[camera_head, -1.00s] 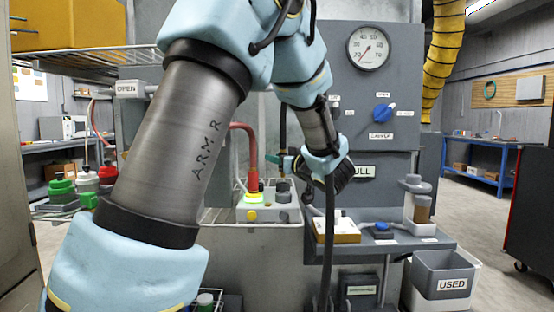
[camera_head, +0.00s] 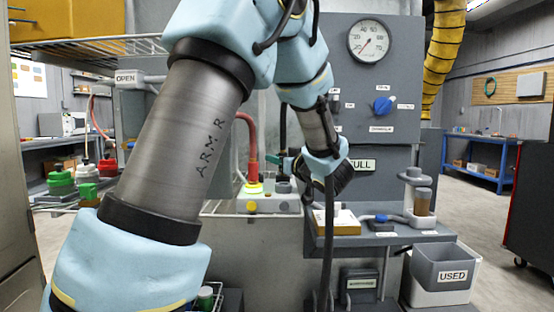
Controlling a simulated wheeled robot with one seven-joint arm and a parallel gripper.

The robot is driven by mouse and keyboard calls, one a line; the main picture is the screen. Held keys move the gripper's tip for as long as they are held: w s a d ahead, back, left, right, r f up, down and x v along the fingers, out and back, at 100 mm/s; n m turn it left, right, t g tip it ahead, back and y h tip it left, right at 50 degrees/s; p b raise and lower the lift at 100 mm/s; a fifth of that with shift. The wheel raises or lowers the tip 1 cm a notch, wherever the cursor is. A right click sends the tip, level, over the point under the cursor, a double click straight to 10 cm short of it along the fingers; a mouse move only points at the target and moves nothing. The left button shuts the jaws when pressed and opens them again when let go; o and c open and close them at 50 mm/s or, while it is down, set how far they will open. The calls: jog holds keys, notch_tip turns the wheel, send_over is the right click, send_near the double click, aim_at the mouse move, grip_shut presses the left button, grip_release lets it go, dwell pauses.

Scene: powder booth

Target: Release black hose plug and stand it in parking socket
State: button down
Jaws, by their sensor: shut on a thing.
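My gripper (camera_head: 291,164) is left of the grey cabinet's lower front, just above and behind the socket block. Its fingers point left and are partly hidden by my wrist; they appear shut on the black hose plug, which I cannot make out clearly. A black hose (camera_head: 329,235) hangs down from beside my wrist. The pale socket block (camera_head: 268,207) stands on a wire shelf below the gripper. A red hose (camera_head: 252,150) comes down into its yellow-lit left socket. A dark grey round socket (camera_head: 283,187) is at its right, below the gripper and apart from it.
A grey USED bin (camera_head: 445,272) stands below. Green, white and red-capped containers are at left. My arm covers much of the left middle.

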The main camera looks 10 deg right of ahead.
jog(key=shift+f, duration=0.3)
dwell(0.5)
jog(key=c, duration=0.6)
grip_release()
jog(key=shift+s, duration=0.1)
